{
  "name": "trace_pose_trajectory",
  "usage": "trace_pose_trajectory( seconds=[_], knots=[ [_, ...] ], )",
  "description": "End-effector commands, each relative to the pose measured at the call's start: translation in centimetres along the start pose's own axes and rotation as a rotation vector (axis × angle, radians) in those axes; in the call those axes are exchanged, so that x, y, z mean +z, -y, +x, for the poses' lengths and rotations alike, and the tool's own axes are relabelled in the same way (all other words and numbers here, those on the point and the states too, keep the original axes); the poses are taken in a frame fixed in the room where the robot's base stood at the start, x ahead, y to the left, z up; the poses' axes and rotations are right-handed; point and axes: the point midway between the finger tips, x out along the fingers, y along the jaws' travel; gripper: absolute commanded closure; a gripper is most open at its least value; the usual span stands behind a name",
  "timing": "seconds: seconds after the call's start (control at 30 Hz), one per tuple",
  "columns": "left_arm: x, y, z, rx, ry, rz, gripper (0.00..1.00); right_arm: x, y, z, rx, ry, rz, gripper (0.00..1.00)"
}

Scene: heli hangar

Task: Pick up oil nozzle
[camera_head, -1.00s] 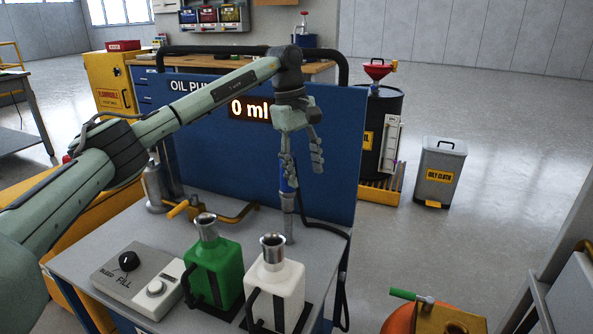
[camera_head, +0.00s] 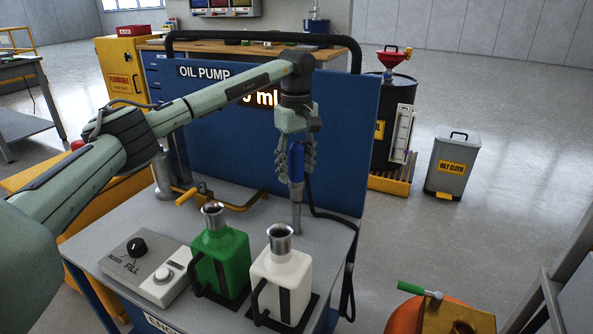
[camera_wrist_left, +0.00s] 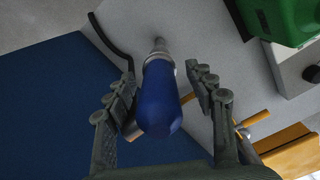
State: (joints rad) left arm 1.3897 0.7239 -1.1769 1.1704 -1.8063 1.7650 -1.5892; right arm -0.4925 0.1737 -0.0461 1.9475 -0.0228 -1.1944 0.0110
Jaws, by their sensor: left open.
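The oil nozzle (camera_head: 297,163) has a blue grip and a grey metal spout, and stands upright on the grey bench top near the blue OIL PUMP panel. In the left wrist view the blue grip (camera_wrist_left: 160,98) lies between the two fingers of my left gripper (camera_wrist_left: 160,92). The fingers are apart on both sides of it, with a gap showing on each side. In the head view my left gripper (camera_head: 296,150) reaches down over the nozzle from above. My right gripper is not in view.
A green jug (camera_head: 222,262) and a white jug (camera_head: 281,280) stand in front of the nozzle. A control box (camera_head: 147,268) with a FILL knob sits left of them. A black hose (camera_head: 340,216) runs along the bench's right side. The blue panel (camera_head: 340,140) stands close behind.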

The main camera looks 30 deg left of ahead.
Motion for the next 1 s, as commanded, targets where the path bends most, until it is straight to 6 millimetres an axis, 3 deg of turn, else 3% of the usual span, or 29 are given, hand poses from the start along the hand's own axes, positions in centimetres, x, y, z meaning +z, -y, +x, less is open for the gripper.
trace_pose_trajectory(
  seconds=[0.1, 0.53, 1.0],
  knots=[
    [0.01, -0.01, -0.04, 0.001, 0.000, 0.000, 0.46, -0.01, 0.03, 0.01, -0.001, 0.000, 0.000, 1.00],
    [0.03, -0.01, -0.06, 0.000, 0.000, 0.000, 1.00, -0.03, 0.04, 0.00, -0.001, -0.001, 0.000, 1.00],
    [0.03, -0.08, -0.73, 0.002, 0.000, 0.001, 1.00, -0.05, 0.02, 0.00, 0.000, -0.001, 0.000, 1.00]
  ],
)
